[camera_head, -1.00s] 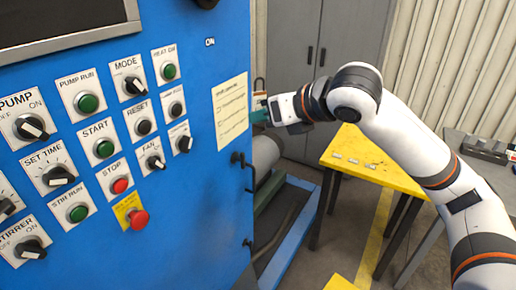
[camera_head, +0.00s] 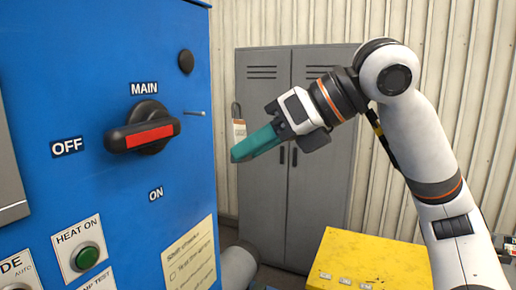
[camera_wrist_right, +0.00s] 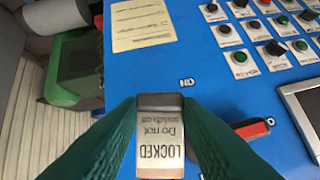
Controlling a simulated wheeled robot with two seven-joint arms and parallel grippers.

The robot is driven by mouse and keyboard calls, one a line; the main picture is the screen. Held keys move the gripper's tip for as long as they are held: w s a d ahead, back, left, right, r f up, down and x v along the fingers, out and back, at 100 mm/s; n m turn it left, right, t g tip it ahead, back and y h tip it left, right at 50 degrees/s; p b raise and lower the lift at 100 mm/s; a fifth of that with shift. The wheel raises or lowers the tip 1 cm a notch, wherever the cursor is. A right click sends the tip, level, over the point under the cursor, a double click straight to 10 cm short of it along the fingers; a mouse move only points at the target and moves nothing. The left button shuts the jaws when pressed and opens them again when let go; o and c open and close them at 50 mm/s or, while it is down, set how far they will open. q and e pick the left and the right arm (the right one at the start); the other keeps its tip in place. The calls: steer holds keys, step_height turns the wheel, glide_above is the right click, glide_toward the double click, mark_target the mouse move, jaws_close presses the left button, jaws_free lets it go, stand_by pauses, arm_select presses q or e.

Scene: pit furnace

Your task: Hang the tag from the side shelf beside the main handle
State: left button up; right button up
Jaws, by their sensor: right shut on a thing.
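The tag (camera_head: 239,128) is a small white and orange card with a grey upper end, upright in the green fingertips of my right gripper (camera_head: 238,154). In the right wrist view the tag (camera_wrist_right: 160,150) reads "LOCKED Do not switch on" and sits between both fingers. The main handle (camera_head: 145,131) is a black rotary handle with a red stripe, on the blue panel left of the gripper. A thin metal peg (camera_head: 195,113) sticks out of the panel right of the handle. The tag is apart from the peg, to its right in the picture. My left gripper is out of view.
The blue cabinet (camera_head: 60,100) fills the left side, with a dark round knob (camera_head: 186,62) above the peg. A paper checklist (camera_head: 190,262) is below.

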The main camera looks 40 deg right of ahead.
steer(key=shift+w+a+f, duration=0.1)
steer(key=shift+w+a, duration=0.15)
steer(key=shift+w, duration=0.45)
steer(key=shift+w+a, duration=0.35)
steer(key=shift+w, duration=0.3)
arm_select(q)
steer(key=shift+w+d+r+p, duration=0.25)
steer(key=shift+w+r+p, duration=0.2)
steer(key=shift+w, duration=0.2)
arm_select(e)
steer(key=shift+w+a+f, duration=0.15)
steer(key=shift+w+a, duration=0.25)
steer(key=shift+w, duration=0.3)
steer(key=shift+w+a+f, duration=0.2)
steer(key=shift+w+a, duration=0.2)
steer(key=shift+w, duration=0.25)
steer(key=shift+w+a+f, duration=0.15)
steer(key=shift+w+a, duration=0.25)
steer(key=shift+w, duration=0.3)
steer(key=o, duration=1)
steer(key=shift+o, duration=0.2)
